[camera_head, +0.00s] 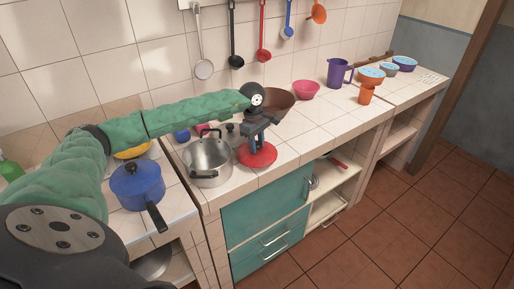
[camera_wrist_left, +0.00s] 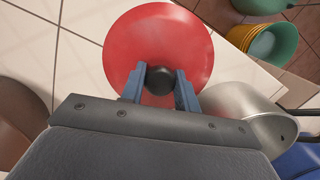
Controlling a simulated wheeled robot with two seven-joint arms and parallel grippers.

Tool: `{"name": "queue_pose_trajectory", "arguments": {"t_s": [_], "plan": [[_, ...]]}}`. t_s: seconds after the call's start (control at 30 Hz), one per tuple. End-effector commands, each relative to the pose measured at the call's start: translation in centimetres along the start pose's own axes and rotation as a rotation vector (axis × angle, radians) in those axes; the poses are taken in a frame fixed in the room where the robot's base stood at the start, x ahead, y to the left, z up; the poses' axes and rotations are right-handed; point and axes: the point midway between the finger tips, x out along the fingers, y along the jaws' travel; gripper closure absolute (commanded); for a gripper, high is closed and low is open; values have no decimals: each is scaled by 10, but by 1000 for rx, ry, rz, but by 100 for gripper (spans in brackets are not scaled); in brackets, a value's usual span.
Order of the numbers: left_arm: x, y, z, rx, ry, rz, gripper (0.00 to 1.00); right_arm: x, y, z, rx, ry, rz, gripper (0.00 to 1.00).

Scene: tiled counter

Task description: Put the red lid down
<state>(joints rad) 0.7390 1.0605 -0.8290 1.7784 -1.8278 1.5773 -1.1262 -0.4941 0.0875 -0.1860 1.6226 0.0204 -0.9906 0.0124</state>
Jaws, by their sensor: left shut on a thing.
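The red lid (camera_head: 257,157) is a round red disc with a dark knob, at the counter's front part just right of the silver pot (camera_head: 208,162). My left gripper (camera_head: 258,146) is above the lid, fingers pointing down. In the left wrist view the red lid (camera_wrist_left: 158,45) is seen from above, and my left gripper (camera_wrist_left: 160,82) is shut on its black knob (camera_wrist_left: 160,78). I cannot tell whether the lid touches the tiles. My right gripper is not in view.
A blue pot (camera_head: 137,186) with a dark handle stands at the left. A brown bowl (camera_head: 279,101), a pink bowl (camera_head: 306,90), a purple jug (camera_head: 338,73) and an orange cup (camera_head: 366,94) stand further back. Tiles right of the lid are clear. Utensils hang on the wall.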

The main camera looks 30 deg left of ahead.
Motion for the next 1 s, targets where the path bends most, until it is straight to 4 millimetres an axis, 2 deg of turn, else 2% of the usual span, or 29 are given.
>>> {"name": "queue_pose_trajectory", "arguments": {"t_s": [0.03,0.13,0.67,0.7,0.77,0.8,1.0], "plan": [[8,0,-1,0,-1,-1,92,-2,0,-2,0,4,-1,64],[17,0,-2,0,0,0,92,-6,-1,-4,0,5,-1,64],[19,0,-2,0,0,1,92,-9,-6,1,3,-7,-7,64],[18,0,-2,0,0,1,63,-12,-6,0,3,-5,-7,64],[18,0,-2,0,0,1,51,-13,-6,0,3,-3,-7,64],[18,0,-2,0,0,1,47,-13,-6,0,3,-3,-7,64],[18,0,-2,0,0,1,47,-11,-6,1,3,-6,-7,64]]}}
